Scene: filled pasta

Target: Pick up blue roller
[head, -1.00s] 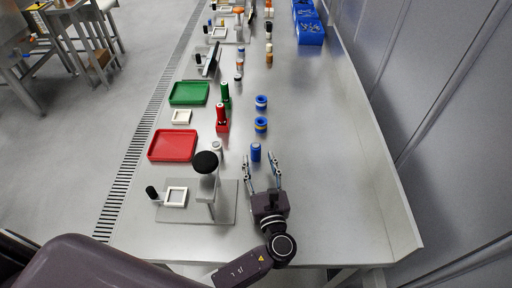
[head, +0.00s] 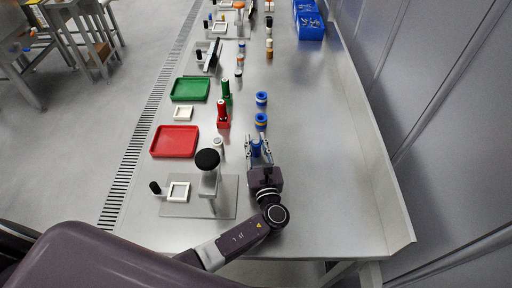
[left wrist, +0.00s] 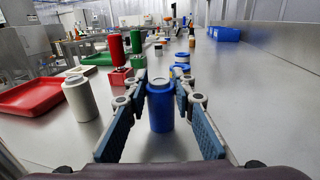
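The blue roller (head: 256,150) stands upright on the steel table. In the left wrist view the blue roller (left wrist: 160,108) is in the middle, between the two fingers of my left gripper (left wrist: 161,100). In the head view my left gripper (head: 257,146) reaches it from the near side, with a finger on each side. The gripper looks open, with its fingertips close to the roller's sides; contact is not clear. My right gripper is in neither current view.
Blue ring-like spools (head: 261,121) stand just beyond the roller. To the left are a white-grey cylinder (left wrist: 80,98), a red tray (head: 175,141), a green tray (head: 190,89) and a black-knobbed press (head: 207,160).

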